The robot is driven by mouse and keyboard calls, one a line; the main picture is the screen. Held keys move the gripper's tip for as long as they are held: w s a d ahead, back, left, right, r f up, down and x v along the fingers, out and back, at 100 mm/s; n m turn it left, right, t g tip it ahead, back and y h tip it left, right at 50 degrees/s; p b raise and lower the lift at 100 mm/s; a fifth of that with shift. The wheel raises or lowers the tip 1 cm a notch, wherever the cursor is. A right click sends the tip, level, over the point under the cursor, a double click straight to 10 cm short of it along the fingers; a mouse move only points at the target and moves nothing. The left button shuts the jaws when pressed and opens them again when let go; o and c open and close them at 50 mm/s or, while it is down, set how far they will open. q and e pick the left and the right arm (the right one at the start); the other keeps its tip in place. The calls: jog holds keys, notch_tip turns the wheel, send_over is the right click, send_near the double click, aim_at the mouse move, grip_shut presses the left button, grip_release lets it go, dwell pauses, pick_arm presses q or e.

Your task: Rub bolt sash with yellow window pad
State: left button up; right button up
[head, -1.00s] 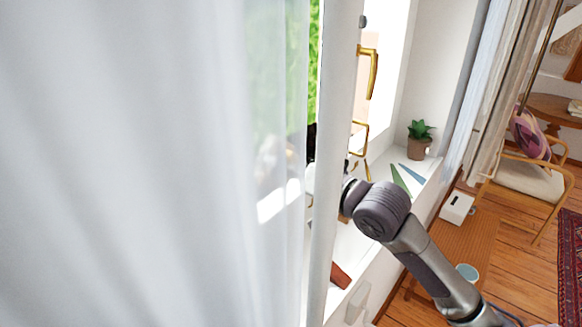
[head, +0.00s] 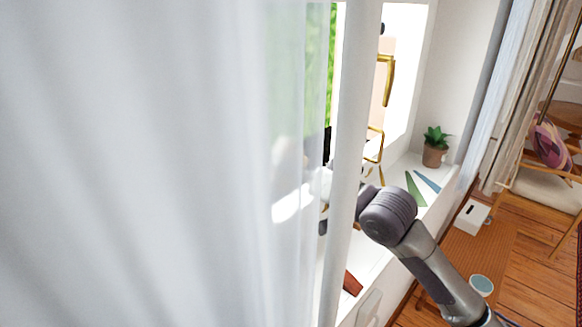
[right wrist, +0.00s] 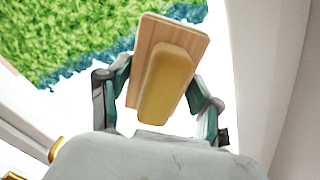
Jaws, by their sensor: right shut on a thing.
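The yellow window pad (right wrist: 168,82) is a yellow block on a flat wooden board, in the right wrist view. My right gripper (right wrist: 162,78) is shut on it, one finger on each side. The pad is tilted, with bright white and green foliage behind it; contact with glass cannot be told. In the head view my right arm reaches behind a white upright (head: 352,130), and its gripper is mostly hidden by the sheer curtain. A window part with a brass handle (head: 387,80) stands behind; I cannot tell which part is the bolt sash. My left gripper is not in view.
The sheer curtain (head: 130,160) covers the left of the head view. A potted plant (head: 434,152), a green wedge (head: 414,190) and a blue wedge (head: 427,181) are on the white sill. A red-brown item (head: 352,284) lies nearer. A white box (head: 471,217) stands lower right.

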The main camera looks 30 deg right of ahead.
jog(key=shift+p+x, duration=0.4)
jog(key=shift+x, duration=0.45)
jog(key=shift+w+d, duration=0.25)
jog(key=shift+d, duration=0.7)
jog(key=shift+w+d, duration=0.25)
jog(key=shift+d, duration=0.65)
jog(key=shift+w+r, duration=0.15)
jog(key=shift+s+a+p, duration=0.2)
jog(key=shift+a+p, duration=0.35)
jog(key=shift+p, duration=0.05)
jog(key=shift+s+a+p, duration=0.2)
jog(key=shift+a+p, duration=0.4)
jog(key=shift+s+a+p, duration=0.25)
jog(key=shift+a+p, duration=0.1)
jog(key=shift+a, duration=0.4)
